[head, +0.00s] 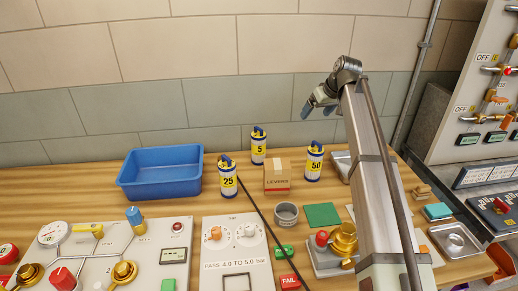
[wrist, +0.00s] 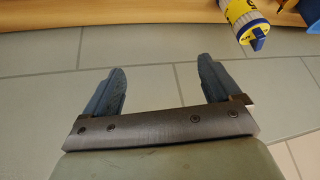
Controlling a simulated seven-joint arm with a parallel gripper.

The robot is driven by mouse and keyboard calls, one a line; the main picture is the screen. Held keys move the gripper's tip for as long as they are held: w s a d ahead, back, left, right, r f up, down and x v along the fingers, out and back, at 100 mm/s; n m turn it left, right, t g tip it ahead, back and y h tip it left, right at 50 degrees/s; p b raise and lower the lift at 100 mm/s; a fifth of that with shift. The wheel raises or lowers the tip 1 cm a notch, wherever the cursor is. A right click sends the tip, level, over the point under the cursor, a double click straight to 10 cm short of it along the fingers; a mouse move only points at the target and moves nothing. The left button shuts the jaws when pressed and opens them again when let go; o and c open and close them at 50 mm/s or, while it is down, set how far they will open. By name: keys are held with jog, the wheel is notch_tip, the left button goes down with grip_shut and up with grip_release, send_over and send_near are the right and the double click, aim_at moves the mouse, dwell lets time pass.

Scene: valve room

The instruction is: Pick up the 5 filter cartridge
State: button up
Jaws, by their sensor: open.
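The 5 filter cartridge (head: 258,147), white with a yellow label and dark blue cap, stands upright at the back of the bench near the wall. Similar cartridges stand nearby: the 25 (head: 228,180) in front and left, the 50 (head: 314,163) to the right. My gripper (head: 316,106) is raised above the bench, up and right of the 5 cartridge and above the 50. In the wrist view its two fingers (wrist: 162,68) are apart with only tiled wall between them. One cartridge (wrist: 246,18) shows upside down at the top right there; its number is unreadable.
A cardboard box (head: 277,178) stands just in front and right of the 5 cartridge. A blue bin (head: 160,184) is left and a grey cup (head: 286,214) in front. Valve panels fill the front. A thin dark rod or cable crosses beside the 25.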

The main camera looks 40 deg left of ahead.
jog(key=s+a+r+n+g+h, duration=0.1)
jog(key=s+a+r+n, duration=0.25)
jog(key=s+a, duration=0.8)
send_over(258, 133)
jog(key=d, duration=0.3)
jog(key=f, duration=0.8)
jog(key=shift+s+a+f, duration=0.1)
jog(key=shift+s+a, duration=0.05)
jog(key=shift+a, duration=0.1)
jog(key=shift+s+a+x, duration=0.1)
jog(key=shift+a+x, duration=0.05)
jog(key=shift+x, duration=1.2)
jog(key=shift+s+a+x, duration=0.15)
jog(key=shift+x, duration=1.15)
jog(key=shift+c, duration=0.4)
jog(key=c, duration=1.4)
jog(key=shift+c, duration=0.2)
